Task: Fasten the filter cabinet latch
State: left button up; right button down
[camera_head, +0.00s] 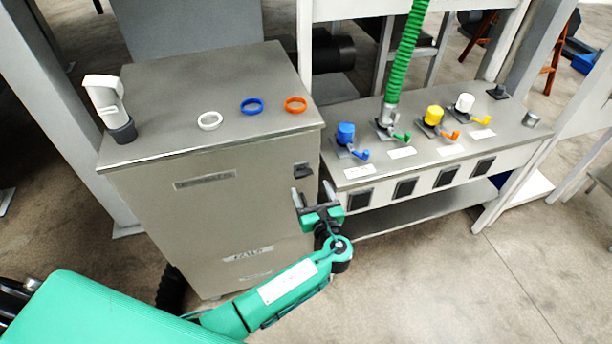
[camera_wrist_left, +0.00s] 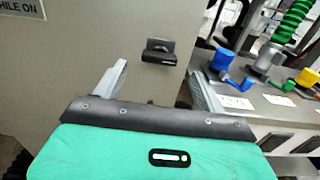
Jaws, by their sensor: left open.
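The filter cabinet (camera_head: 215,210) is a grey metal box with a flat top at the left of the head view. Its latch (camera_head: 302,171) is a small black piece near the upper right edge of the front face. The latch also shows in the left wrist view (camera_wrist_left: 158,52), above and between the fingers. My left gripper (camera_head: 312,192) is open and empty, just in front of and below the latch. A gap appears to remain between the fingers and the latch. Whether the latch is fastened is hard to tell. My right gripper is not in view.
White, blue (camera_head: 252,105) and orange rings and a white nozzle (camera_head: 106,105) stand on the cabinet top. A bench (camera_head: 440,150) with several coloured valves and a green hose (camera_head: 403,60) stands close on the right. The floor in front is clear.

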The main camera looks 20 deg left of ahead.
aim_at(305, 176)
pick_arm(q)
jog(key=x, duration=0.4)
jog(key=shift+w+a+r+p, duration=0.1)
jog(key=shift+w+a+p, duration=0.05)
jog(key=shift+p, duration=0.2)
jog(key=shift+w+a, duration=0.3)
jog(key=shift+w, duration=0.15)
jog(key=c, duration=1)
